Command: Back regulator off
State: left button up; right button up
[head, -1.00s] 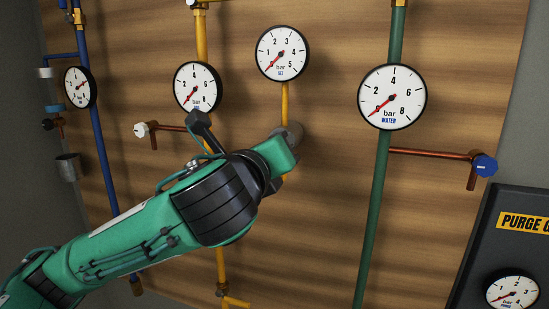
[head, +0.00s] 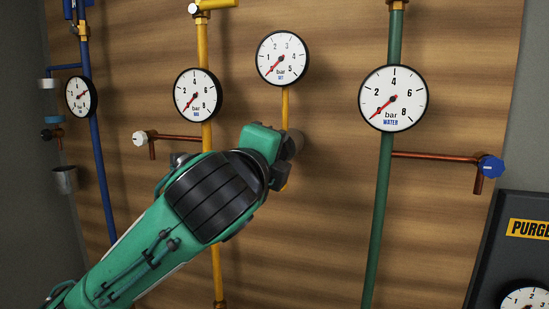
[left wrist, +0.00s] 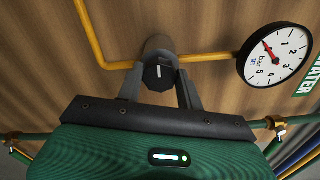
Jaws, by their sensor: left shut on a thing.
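The regulator is a grey cylinder on the wall (head: 296,142) below the small SET gauge (head: 282,58), on a yellow pipe. In the left wrist view its dark faceted knob (left wrist: 158,75) has a white mark. My left gripper (head: 282,165) is at the regulator. In the left wrist view its two fingers (left wrist: 160,88) stand on either side of the knob and are shut on it. The SET gauge also shows in the left wrist view (left wrist: 275,55), its red needle at the zero end. My right gripper is in neither view.
Left of the regulator is a gauge (head: 198,95) on a yellow pipe with a white-knobbed copper branch (head: 175,137). To the right are the WATER gauge (head: 393,98), a green pipe (head: 376,220) and a blue knob (head: 490,166). A dark purge panel (head: 510,240) is at lower right.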

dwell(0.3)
pick_arm(q)
jog(key=o, duration=1)
jog(key=b+v, duration=0.5)
jog(key=v, duration=0.8)
jog(key=shift+s+a, duration=0.2)
jog(key=shift+s, duration=0.15)
